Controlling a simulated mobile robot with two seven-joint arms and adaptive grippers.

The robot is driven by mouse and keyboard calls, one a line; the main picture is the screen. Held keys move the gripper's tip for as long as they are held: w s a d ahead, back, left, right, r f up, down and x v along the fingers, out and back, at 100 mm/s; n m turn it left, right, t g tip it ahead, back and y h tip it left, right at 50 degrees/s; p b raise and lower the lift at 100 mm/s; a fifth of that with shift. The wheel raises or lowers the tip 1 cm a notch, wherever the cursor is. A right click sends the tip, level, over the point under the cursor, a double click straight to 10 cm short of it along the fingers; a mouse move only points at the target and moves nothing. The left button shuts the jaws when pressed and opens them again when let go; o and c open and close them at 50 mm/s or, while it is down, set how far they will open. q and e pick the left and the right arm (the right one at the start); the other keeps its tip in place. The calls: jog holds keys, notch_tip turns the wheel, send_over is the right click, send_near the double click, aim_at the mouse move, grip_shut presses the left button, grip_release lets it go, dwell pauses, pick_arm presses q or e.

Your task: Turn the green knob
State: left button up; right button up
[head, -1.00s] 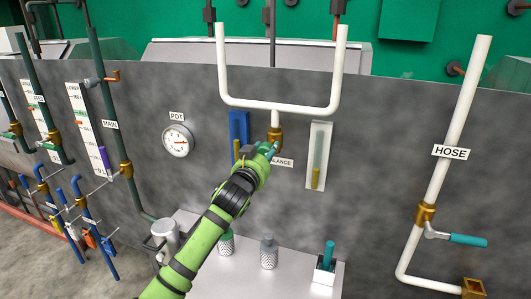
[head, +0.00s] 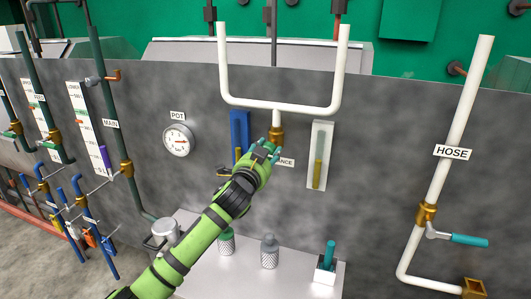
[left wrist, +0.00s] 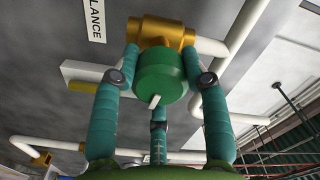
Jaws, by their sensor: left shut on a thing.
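The green knob (left wrist: 160,78) shows in the left wrist view as a round green disc with a small white pointer at its lower edge. It sits on a brass valve body (left wrist: 162,32), which also shows in the head view (head: 276,133) under the white U-shaped pipe. My left gripper (left wrist: 163,90) has its teal fingers around the knob, one on each side and one below, and is shut on it. In the head view my left gripper (head: 265,150) covers the knob and part of the BALANCE label (head: 287,162). My right gripper is not in view.
The white pipe (head: 280,106) rises above the valve. A blue gauge (head: 238,130) and a white gauge (head: 319,155) flank it. A grey table (head: 210,280) below holds several jars and a teal-handled item (head: 330,252). A hose valve handle (head: 468,240) juts out at right.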

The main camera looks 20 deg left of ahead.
pick_arm(q)
jog(key=shift+d+r, duration=0.15)
jog(key=shift+r, duration=0.4)
jog(key=o, duration=1.2)
jog(key=shift+c, duration=0.2)
jog(key=shift+d+f, duration=0.15)
jog(key=shift+d, duration=0.05)
jog(key=shift+s+f, duration=0.1)
jog(key=s, duration=1.1)
jog(key=shift+s+a, duration=0.2)
jog(key=shift+s, duration=0.2)
